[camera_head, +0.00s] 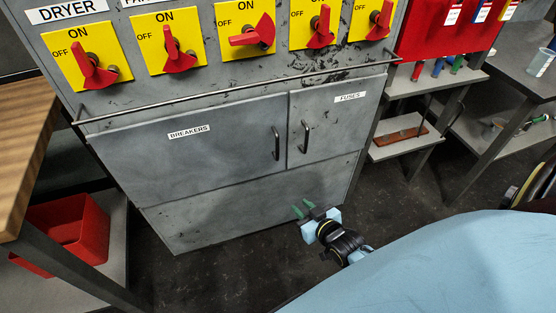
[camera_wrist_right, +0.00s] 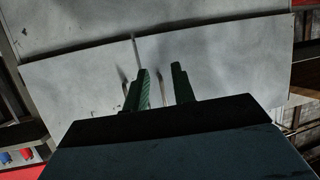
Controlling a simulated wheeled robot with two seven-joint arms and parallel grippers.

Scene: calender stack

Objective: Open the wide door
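The wide door (camera_head: 190,150), labelled BREAKERS, is the grey left door of the cabinet and looks closed. Its dark upright handle (camera_head: 276,143) is near its right edge. The narrower FUSES door (camera_head: 332,118) beside it also looks closed, with its handle (camera_head: 305,137) on its left side. My right gripper (camera_head: 303,208) is below and slightly right of the handles, in front of the lower panel, apart from both handles. Its green fingers are spread and empty. In the right wrist view the open fingers (camera_wrist_right: 162,85) point at the grey doors. My left gripper is out of view.
A thin metal rail (camera_head: 230,92) runs across the cabinet above the doors, below red switches (camera_head: 252,32). A wooden-topped table (camera_head: 25,140) and red bin (camera_head: 70,235) stand left. A small shelf (camera_head: 405,145) stands right. Dark floor in front is clear.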

